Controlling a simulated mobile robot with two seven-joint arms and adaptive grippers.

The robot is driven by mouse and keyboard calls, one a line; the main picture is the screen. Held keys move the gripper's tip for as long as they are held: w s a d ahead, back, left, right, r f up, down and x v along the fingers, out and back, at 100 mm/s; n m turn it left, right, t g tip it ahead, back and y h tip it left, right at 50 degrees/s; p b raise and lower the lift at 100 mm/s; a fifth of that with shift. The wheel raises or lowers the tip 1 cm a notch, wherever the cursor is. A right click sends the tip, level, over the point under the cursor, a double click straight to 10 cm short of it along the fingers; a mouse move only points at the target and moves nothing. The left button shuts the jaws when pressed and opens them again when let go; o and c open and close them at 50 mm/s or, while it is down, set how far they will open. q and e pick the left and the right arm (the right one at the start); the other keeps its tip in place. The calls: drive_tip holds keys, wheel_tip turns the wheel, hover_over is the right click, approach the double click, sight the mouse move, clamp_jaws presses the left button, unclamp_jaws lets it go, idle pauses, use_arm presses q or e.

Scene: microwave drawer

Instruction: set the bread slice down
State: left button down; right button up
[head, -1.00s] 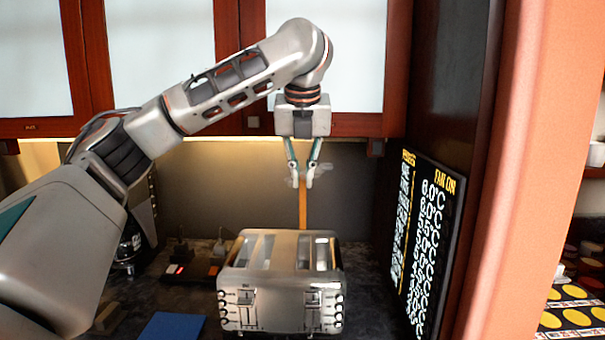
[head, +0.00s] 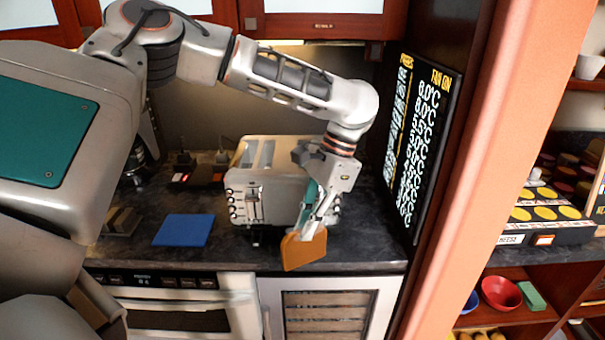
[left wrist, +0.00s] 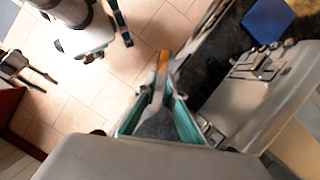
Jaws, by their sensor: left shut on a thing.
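The bread slice (head: 304,252) is a flat orange-brown piece. My left gripper (head: 310,228) is shut on it and holds it tilted, in front of the toaster near the counter's front edge. In the left wrist view the bread slice (left wrist: 162,72) shows nearly edge-on between the fingertips (left wrist: 160,95), with floor behind it. In the head view it overlaps the counter edge and the cabinet front below; I cannot tell its height over the counter.
The silver toaster (head: 262,188) stands behind the bread. A blue board (head: 183,230) lies on the dark counter (head: 365,250) to the left; it also shows in the left wrist view (left wrist: 268,20). A display panel (head: 424,140) stands at the right. Counter right of the toaster is clear.

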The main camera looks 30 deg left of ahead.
use_arm(q)
drive_tip(key=s+d+f+n+h, duration=0.2)
drive_tip(key=s+d+f+n, duration=0.2)
drive_tip(key=f+n, duration=0.2)
drive_tip(key=shift+d+f+g, duration=0.15)
drive_tip(key=shift+f+g, duration=0.25)
drive_tip(key=shift+f, duration=0.2)
